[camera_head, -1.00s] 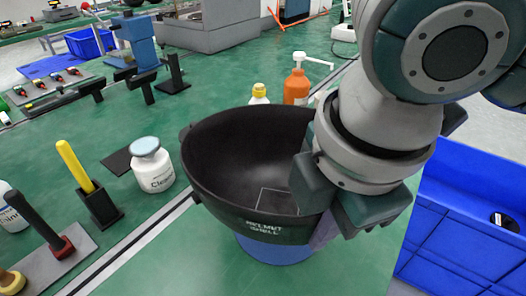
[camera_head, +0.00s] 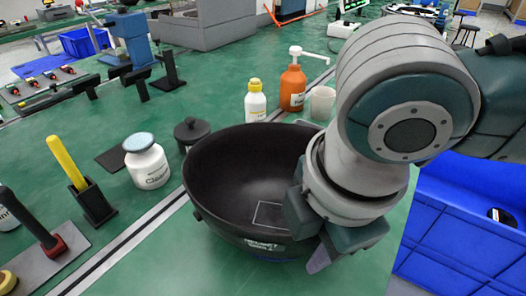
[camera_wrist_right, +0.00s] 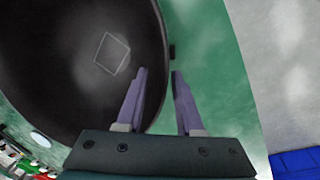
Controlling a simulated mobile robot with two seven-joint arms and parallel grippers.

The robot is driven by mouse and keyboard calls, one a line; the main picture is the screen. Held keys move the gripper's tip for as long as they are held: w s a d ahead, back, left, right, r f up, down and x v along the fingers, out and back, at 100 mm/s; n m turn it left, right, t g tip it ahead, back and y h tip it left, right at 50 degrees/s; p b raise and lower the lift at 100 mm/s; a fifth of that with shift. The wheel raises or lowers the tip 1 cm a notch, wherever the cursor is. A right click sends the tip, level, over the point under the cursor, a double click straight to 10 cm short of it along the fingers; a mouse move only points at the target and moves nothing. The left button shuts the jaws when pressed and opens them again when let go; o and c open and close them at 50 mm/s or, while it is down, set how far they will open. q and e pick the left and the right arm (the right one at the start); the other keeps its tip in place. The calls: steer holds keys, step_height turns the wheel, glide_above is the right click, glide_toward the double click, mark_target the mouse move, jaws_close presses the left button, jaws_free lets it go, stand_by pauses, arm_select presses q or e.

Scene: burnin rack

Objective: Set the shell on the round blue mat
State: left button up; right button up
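The shell (camera_head: 225,185) is a large black bowl with white lettering on its near side, opening upward in the head view. It sits low over the round blue mat (camera_head: 275,259), of which only a thin sliver shows under the near side; contact with the mat is hidden. My right gripper (camera_head: 314,250) is at the shell's right near rim. In the right wrist view the shell (camera_wrist_right: 70,70) fills the left, and my right gripper's fingers (camera_wrist_right: 158,75) straddle its rim, one inside and one outside, with a gap between them. My left gripper is not in view.
A blue crate (camera_head: 455,225) is at right. Green table is clear in front.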

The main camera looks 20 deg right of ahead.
steer(key=shift+r, duration=0.1)
steer(key=shift+r, duration=0.35)
step_height(320, 180, up, 11)
steer(key=s+p, duration=0.2)
steer(key=p, duration=0.1)
steer(key=s+a+f+m+y, duration=0.1)
steer(key=s+a+m+y, duration=0.15)
steer(key=a, duration=0.25)
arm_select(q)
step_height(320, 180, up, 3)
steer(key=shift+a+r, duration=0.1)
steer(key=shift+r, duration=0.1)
arm_select(e)
steer(key=s+d+f+m+h, duration=0.1)
steer(key=s+d+f+m, duration=0.2)
steer(key=d+m, duration=0.2)
steer(key=s+d+f+m+t+h, duration=0.1)
steer(key=s+d+f+m, duration=0.2)
steer(key=d+m, duration=0.3)
steer(key=s+m, duration=0.1)
steer(key=m, duration=0.1)
steer(key=shift+d+m+t, duration=0.15)
steer(key=shift+m+t, duration=0.15)
steer(key=shift+m, duration=0.05)
